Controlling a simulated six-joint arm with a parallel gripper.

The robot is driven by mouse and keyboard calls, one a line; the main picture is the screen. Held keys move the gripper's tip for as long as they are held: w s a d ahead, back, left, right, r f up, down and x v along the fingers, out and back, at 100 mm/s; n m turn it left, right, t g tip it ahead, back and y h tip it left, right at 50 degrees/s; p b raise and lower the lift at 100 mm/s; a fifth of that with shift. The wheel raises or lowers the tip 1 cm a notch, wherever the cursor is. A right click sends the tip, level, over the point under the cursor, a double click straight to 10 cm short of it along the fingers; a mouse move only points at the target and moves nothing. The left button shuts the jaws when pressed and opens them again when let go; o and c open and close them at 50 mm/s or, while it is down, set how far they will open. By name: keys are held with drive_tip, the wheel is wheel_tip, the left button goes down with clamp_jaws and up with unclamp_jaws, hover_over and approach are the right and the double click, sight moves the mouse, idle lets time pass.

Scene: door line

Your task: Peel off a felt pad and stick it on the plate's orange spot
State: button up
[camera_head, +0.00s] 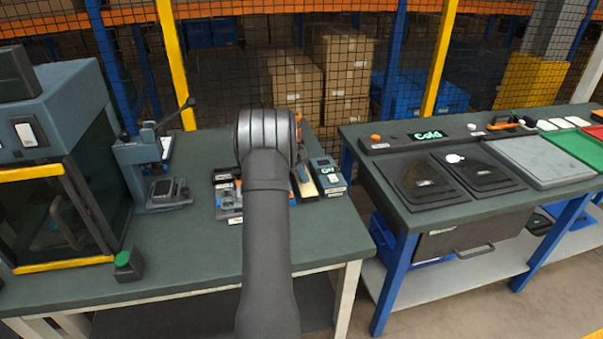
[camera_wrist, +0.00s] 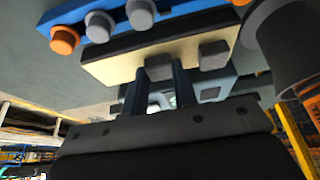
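In the wrist view a cream backing strip (camera_wrist: 118,68) with a dark edge carries grey blocks that look like felt pads. One felt pad (camera_wrist: 158,67) lies between my fingertips, and a second pad (camera_wrist: 213,54) is to its right. My gripper (camera_wrist: 161,84) has its two dark fingers apart, close to the strip. I cannot tell whether they touch the pad. In the head view my arm hides the gripper, and the cream strip (camera_head: 305,187) shows just right of the arm. I cannot make out the plate's orange spot.
A blue rack (camera_wrist: 118,14) with orange and grey knobs lies beside the strip. A small device with a display (camera_head: 328,178) stands right of it. A lever press (camera_head: 150,160) and a green button (camera_head: 123,260) are at left. The bench front (camera_head: 190,255) is clear.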

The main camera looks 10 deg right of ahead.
clamp_jaws()
drive_tip(key=shift+r, duration=0.35)
drive_tip(key=shift+r, duration=2.85)
drive_tip(key=s+a+f+n+t+y, duration=0.1)
drive_tip(key=s+a+n+t, duration=0.1)
drive_tip(key=s+a+n, duration=0.4)
drive_tip(key=s+a+n+t+y, duration=0.2)
drive_tip(key=s+a+n, duration=0.5)
drive_tip(key=a, duration=0.7)
drive_tip(key=shift+a+f+n, duration=0.3)
drive_tip(key=shift+f+n, duration=0.05)
drive_tip(key=shift+n, duration=0.45)
